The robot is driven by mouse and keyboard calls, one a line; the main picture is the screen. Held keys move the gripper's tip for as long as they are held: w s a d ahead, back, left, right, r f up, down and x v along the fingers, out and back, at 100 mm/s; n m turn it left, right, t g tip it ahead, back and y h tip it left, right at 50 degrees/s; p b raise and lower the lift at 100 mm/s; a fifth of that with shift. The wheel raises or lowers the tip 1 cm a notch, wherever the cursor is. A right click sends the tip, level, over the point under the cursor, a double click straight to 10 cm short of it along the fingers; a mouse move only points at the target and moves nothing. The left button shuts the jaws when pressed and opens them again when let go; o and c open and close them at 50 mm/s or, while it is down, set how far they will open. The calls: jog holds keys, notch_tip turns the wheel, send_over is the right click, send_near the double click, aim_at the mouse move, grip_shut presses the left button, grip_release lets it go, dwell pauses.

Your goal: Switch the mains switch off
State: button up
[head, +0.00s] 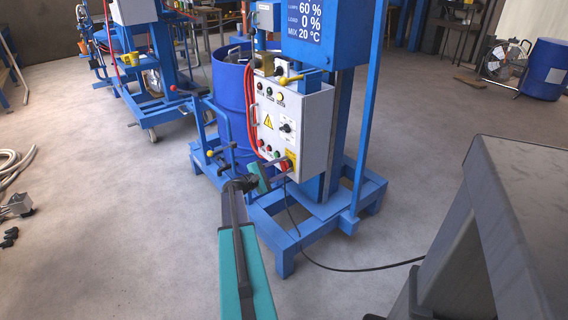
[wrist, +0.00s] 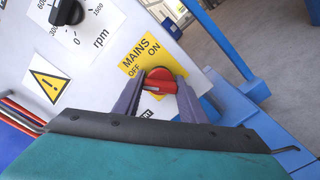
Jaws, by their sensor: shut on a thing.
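The mains switch is a red rotary knob (wrist: 161,80) on a yellow plate (wrist: 148,53) marked MAINS, OFF and ON. It also shows in the head view (head: 285,164) at the lower right of the white control box (head: 297,125). My gripper (wrist: 160,86) has its two grey fingers on either side of the knob and is shut on it. A pale mark on the knob lies near its lower left side. In the head view my arm reaches up to the box, and my gripper (head: 272,165) partly hides the box's lower edge.
A speed dial (wrist: 66,12) and a yellow warning triangle (wrist: 48,84) sit left of the switch. A blue drum (head: 229,90) stands behind the box on a blue frame.

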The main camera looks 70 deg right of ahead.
jog(key=shift+f+n+p, duration=0.15)
jog(key=shift+n+p, duration=0.3)
jog(key=shift+n, duration=0.35)
jog(key=o, duration=1.1)
jog(key=shift+c, duration=0.2)
jog(key=shift+w+a, duration=0.1)
jog(key=shift+a, duration=0.05)
jog(key=shift+w+a, duration=0.15)
jog(key=v, duration=1.3)
